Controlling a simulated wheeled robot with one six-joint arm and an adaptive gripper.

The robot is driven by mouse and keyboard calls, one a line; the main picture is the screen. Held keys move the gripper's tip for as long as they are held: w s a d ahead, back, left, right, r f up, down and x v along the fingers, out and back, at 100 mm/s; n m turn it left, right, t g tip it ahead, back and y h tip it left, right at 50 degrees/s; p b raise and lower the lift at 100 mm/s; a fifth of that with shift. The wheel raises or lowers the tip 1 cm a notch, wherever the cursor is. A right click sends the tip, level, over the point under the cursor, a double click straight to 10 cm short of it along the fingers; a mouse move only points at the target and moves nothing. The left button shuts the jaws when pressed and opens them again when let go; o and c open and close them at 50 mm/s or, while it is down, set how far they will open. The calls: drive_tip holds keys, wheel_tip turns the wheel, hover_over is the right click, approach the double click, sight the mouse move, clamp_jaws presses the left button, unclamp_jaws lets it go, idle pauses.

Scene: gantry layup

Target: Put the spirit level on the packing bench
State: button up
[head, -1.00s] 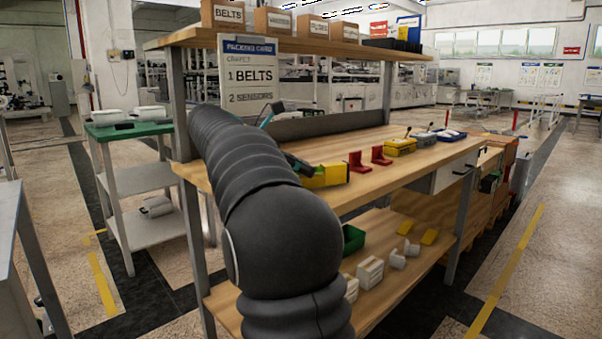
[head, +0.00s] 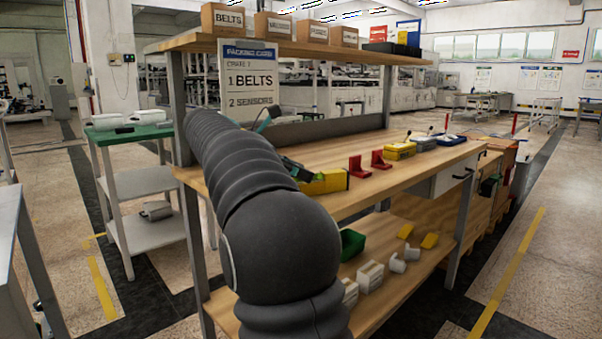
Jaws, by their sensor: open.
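The packing bench (head: 335,151) is the wooden-topped bench with grey legs, an upper shelf and a lower shelf, in the middle of the head view. I cannot clearly make out a spirit level. A yellow item with a dark part (head: 325,182) lies on the bench top just right of my arm, partly hidden by it; I cannot tell what it is. My dark ribbed arm reaches across the left end of the bench and hides part of its top.
Two red brackets (head: 358,167), a yellow box (head: 399,151) and a blue-white box (head: 450,139) stand along the bench. The lower shelf holds a green bin (head: 352,243) and white and yellow parts. A green-topped cart (head: 130,134) stands left. The floor at right is open.

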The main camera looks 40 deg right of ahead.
drive_tip(key=p+v, duration=0.3)
drive_tip(key=v, duration=0.8)
drive_tip(key=shift+a, duration=0.1)
drive_tip(key=s+a+f+m+t+y, duration=0.4)
drive_tip(key=s+a+f+m, duration=0.3)
drive_tip(key=s+f, duration=0.5)
drive_tip(key=s+a+f+m+t+y, duration=0.5)
drive_tip(key=s+a+f+m+y, duration=0.2)
drive_tip(key=s+a+f, duration=0.5)
drive_tip(key=shift+s+a+f+t+y, duration=0.3)
drive_tip(key=shift+s+f, duration=0.25)
drive_tip(key=shift+f, duration=0.15)
drive_tip(key=shift+c, duration=0.3)
